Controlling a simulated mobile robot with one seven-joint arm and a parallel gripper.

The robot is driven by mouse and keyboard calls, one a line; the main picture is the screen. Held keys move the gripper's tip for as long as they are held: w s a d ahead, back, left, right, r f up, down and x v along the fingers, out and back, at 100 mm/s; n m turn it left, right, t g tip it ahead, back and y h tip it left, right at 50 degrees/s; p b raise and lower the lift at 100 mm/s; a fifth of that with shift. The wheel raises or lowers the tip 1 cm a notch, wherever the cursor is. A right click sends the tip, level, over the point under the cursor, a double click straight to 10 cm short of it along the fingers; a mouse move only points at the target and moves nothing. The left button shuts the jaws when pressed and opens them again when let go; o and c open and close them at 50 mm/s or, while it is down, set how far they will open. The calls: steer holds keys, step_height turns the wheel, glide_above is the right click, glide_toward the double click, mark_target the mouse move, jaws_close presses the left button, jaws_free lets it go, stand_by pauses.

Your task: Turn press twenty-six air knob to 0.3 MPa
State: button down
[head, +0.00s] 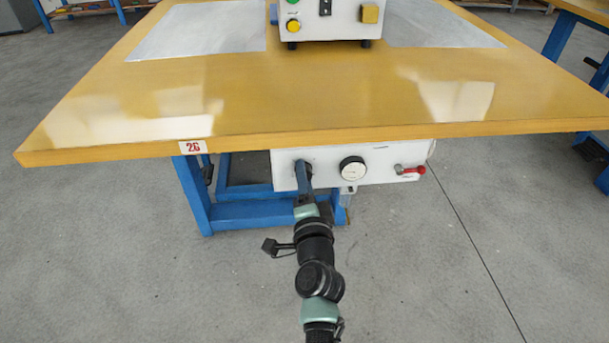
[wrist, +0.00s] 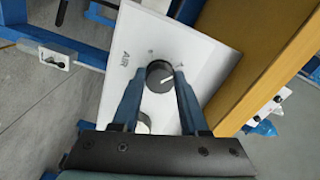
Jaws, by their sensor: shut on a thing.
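The black air knob (wrist: 160,77) sits on a white panel (wrist: 185,45) marked "AIR" in the wrist view. A white pointer line on the knob points to the right and slightly up. My gripper (wrist: 160,80) is shut on the knob, one blue finger on each side. In the head view my gripper (head: 303,175) reaches the left part of the white panel (head: 327,178) under the table and hides most of the knob. A round gauge (head: 353,168) is on the panel, right of the gripper; its reading is too small to tell.
A red-handled valve (head: 411,170) is at the panel's right end. The yellow table top (head: 300,95) overhangs above the panel. A white machine box (head: 327,20) stands on it. Blue table legs (head: 190,190) are left of the panel. The grey floor in front is clear.

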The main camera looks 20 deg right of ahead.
steer(key=shift+m, duration=0.6)
steer(key=shift+c, duration=2.2)
jaws_free()
steer(key=p+v, duration=0.4)
steer(key=v, duration=0.9)
steer(key=shift+p, duration=0.4)
